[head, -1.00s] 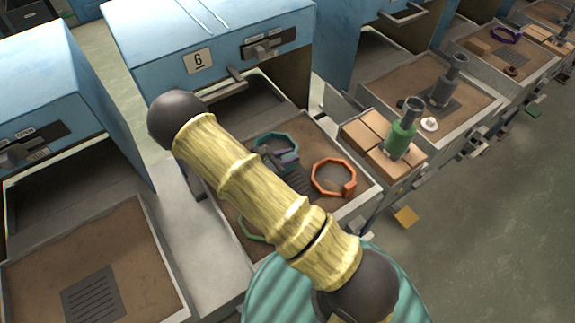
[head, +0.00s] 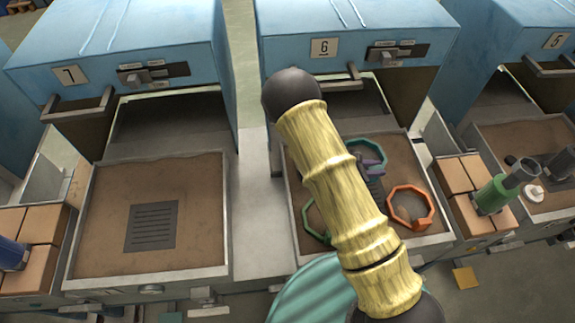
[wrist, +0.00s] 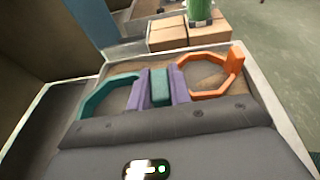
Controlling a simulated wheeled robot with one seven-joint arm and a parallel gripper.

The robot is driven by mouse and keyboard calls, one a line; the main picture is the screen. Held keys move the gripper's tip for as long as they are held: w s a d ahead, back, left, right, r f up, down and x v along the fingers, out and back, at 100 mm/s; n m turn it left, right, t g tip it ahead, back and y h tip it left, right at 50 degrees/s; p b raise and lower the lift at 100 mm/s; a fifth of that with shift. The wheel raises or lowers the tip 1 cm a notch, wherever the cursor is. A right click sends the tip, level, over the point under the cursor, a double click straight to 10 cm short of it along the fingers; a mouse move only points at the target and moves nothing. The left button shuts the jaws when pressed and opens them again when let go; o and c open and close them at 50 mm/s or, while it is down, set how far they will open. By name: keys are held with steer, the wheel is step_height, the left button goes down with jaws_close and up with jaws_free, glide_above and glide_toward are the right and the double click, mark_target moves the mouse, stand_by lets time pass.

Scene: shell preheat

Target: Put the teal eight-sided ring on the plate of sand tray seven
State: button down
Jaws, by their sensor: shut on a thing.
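The teal ring (head: 369,150) is over or in sand tray six (head: 438,240), partly hidden by my arm in the head view. In the wrist view its curved band (wrist: 97,100) shows left of my gripper (wrist: 159,82). The purple fingers are shut on the ring's teal block (wrist: 160,88). I cannot tell whether the ring touches the sand. Sand tray seven (head: 82,232), under the cabinet marked 7, is at the left. Its dark slotted plate (head: 152,228) lies bare on the sand.
An orange ring (head: 410,208) and a partly hidden green ring (head: 312,222) lie in tray six. A grey strip (head: 250,200) separates trays six and seven. Tan blocks with a green bottle (head: 495,193) stand at right; more tan blocks (head: 38,222) stand at left.

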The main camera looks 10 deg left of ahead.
steer(key=shift+s+f+n+t, duration=0.25)
steer(key=shift+f+n+t, duration=0.2)
steer(key=shift+n+t, duration=0.15)
steer(key=shift+s+a+f+n+t+y, duration=0.25)
steer(key=shift+f+n+t+y, duration=0.2)
steer(key=shift+f+t+y, duration=0.15)
steer(key=shift+s+a+f+n+t+y, duration=0.1)
steer(key=shift+s+f+n+t+y, duration=0.1)
steer(key=shift+f+n+t+y, duration=0.3)
steer(key=shift+f, duration=0.1)
